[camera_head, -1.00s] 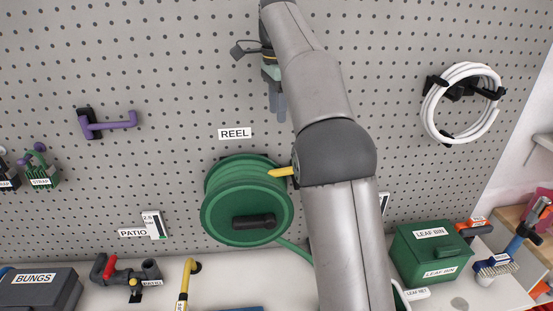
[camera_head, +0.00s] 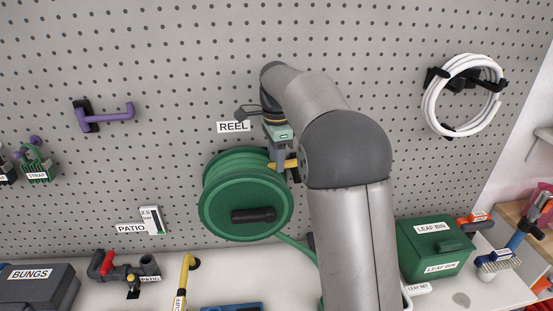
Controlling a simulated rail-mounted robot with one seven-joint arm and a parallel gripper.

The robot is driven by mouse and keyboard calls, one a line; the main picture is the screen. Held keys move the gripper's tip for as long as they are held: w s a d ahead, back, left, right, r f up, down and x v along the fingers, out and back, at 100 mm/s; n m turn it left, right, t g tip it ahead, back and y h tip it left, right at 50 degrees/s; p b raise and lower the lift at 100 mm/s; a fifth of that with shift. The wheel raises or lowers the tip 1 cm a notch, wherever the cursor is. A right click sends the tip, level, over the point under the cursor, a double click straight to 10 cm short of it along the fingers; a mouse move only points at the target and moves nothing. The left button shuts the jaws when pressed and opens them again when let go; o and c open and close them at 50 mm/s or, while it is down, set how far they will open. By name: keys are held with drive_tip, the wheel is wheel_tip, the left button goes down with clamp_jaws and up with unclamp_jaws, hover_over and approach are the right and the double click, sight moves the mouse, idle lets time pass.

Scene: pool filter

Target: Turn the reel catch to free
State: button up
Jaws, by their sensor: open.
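The green hose reel (camera_head: 245,197) hangs on the pegboard below the REEL label (camera_head: 233,127), with a dark handle (camera_head: 254,215) on its front. The yellow reel catch (camera_head: 290,163) is at the reel's upper right edge. My gripper (camera_head: 280,170) points down at the catch, its fingers at or around the yellow piece. The jaws are open. I cannot tell whether a finger touches the catch. My arm hides the board to the right of the catch.
A white hose coil (camera_head: 463,95) hangs at upper right and a purple hook (camera_head: 105,116) at left. A green leaf bin (camera_head: 432,250), a dark bungs box (camera_head: 36,288) and a valve fitting (camera_head: 126,268) are on the bench. The board above the reel is mostly clear.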

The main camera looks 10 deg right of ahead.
drive_tip(key=shift+f, duration=0.4)
clamp_jaws()
